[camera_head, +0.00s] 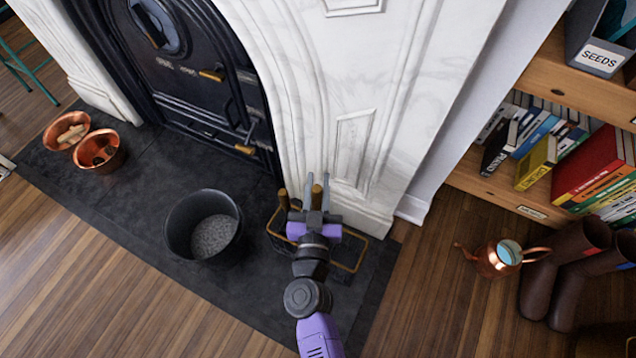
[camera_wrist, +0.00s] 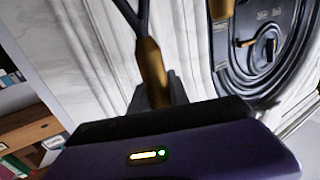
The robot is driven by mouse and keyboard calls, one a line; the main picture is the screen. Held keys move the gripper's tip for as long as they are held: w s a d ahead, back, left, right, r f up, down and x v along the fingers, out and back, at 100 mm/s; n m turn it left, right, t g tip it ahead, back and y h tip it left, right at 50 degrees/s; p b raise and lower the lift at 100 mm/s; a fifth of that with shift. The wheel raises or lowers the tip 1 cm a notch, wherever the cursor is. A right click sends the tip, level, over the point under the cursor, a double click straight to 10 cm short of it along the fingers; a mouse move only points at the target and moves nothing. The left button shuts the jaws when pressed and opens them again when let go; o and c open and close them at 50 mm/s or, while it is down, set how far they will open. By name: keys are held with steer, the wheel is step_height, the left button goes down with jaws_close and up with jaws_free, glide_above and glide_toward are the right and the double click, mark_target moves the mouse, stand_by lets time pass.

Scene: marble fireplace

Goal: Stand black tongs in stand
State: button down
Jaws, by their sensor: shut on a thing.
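My gripper (camera_head: 317,187) is shut on the brass part of the black tongs (camera_head: 317,197), over the fire-tool stand. In the wrist view, the tongs' brass part (camera_wrist: 152,72) rises between the dark fingers, with two dark arms spreading above it to the frame's top edge. The stand (camera_head: 352,265) is a dark base with a brass rail, on the hearth beside the marble surround. My arm and gripper cover much of it. Whether the tongs touch the stand is hidden.
Another brass handle (camera_head: 284,199) stands just left of my gripper. A black bucket (camera_head: 178,228) of grey material is further left on the dark hearth, with copper pots (camera_head: 98,150) beyond. A copper kettle (camera_head: 492,262), brown boots (camera_head: 566,270) and a bookshelf (camera_head: 500,192) are at right.

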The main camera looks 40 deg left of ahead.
step_height(320, 180, down, 9)
steer(key=b, duration=0.7)
stand_by(0.4)
stand_by(0.3)
steer(key=c, duration=1.2)
jaws_free()
steer(key=shift+o, duration=0.2)
steer(key=shift+f, duration=0.1)
steer(key=p+v, duration=0.2)
steer(key=v, duration=0.5)
steer(key=shift+s+d+p, duration=0.2)
steer(key=shift+s+p, duration=0.1)
steer(key=shift+p, duration=0.1)
